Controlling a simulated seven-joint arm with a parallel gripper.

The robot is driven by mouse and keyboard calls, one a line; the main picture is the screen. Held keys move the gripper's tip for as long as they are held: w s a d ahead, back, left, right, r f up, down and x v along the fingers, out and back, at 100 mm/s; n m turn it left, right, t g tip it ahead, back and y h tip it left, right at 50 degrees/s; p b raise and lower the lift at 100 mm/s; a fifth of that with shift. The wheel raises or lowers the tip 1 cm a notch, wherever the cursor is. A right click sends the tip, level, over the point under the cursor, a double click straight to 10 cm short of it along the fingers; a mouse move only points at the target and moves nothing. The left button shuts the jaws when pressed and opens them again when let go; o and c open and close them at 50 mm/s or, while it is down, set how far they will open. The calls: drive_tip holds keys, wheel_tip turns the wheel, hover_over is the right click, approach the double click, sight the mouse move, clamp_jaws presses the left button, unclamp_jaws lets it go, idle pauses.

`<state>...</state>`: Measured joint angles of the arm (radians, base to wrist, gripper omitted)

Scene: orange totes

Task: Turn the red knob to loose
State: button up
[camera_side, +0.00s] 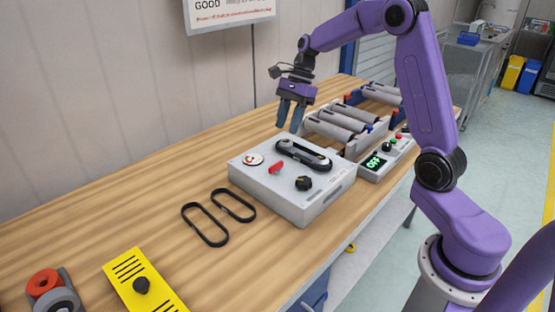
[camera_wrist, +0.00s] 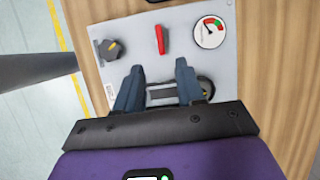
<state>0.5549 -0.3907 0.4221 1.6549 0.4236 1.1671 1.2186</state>
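The red knob (camera_side: 275,168) sits on top of a grey box (camera_side: 314,205), between a round gauge and a black knob. In the wrist view the red knob (camera_wrist: 160,40) is a narrow red handle near the top of the panel, running roughly up and down in the picture. My gripper (camera_side: 289,129) hangs above the far part of the box, clear of the red knob. In the wrist view the two blue-grey fingers (camera_wrist: 156,85) are spread apart with nothing held between them. They overlap the belt-and-pulley piece in that view and partly hide it.
The gauge (camera_side: 253,159), a black knob (camera_side: 303,183) and a belt-and-pulley piece (camera_side: 304,153) share the box top. Rollers (camera_side: 340,125) and a control box with a green OFF display (camera_side: 375,162) stand behind. Two black belts (camera_side: 205,224) and a yellow plate (camera_side: 127,272) lie nearer on the table.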

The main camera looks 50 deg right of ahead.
sight(276, 164)
drive_tip(key=x, duration=1.1)
drive_tip(key=shift+f, duration=0.15)
clamp_jaws()
